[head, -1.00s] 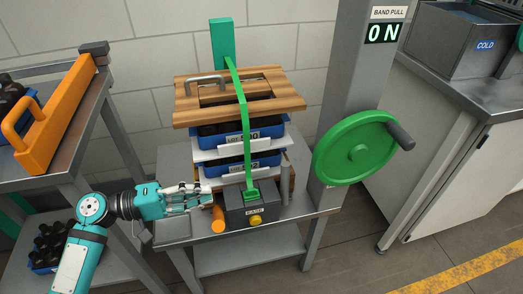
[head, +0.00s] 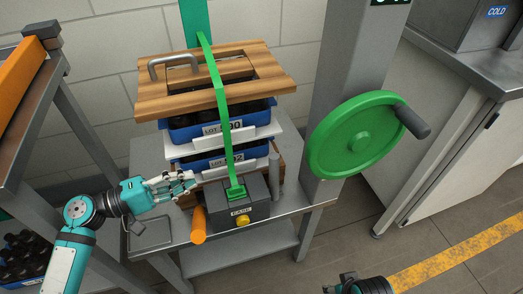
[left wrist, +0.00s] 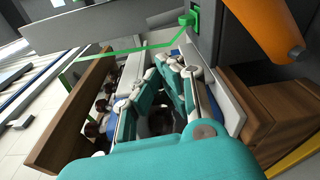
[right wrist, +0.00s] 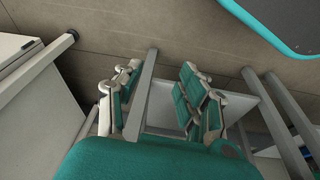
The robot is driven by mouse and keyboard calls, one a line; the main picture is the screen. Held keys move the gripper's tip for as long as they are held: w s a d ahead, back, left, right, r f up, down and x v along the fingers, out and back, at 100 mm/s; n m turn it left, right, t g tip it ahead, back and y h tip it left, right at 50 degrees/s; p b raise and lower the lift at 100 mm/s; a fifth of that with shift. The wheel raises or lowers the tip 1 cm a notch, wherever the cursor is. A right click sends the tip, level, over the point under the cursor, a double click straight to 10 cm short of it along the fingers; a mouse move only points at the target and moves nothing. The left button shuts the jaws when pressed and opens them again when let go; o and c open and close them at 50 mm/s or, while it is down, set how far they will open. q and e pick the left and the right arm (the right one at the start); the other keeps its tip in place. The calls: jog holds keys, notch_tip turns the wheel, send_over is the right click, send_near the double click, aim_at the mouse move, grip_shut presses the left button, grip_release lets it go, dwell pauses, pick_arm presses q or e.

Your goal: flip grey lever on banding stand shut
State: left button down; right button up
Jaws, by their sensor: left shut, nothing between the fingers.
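The banding stand's dark grey base box (head: 232,208) sits on the metal table, with a green band (head: 222,105) rising from it over the stack. A grey upright bar (head: 275,168), apparently the grey lever, stands at the box's right side. My left gripper (head: 193,182) is shut and empty, left of the box and in front of the stack; it also shows in the left wrist view (left wrist: 165,95). My right gripper (right wrist: 160,98) is open and empty in the right wrist view; only part of that arm shows at the head view's bottom edge.
An orange handle (head: 198,225) and a yellow knob (head: 243,222) are at the box's front. Blue lot trays (head: 180,134) are stacked under a wooden frame (head: 190,100). A green handwheel (head: 352,135) on the grey column stands to the right.

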aim_at(274, 177)
pick_arm(q)
jog(key=x, duration=1.9)
jog(key=shift+d, duration=0.1)
pick_arm(e)
jog(key=shift+f, duration=0.6)
pick_arm(q)
jog(key=shift+s, duration=0.1)
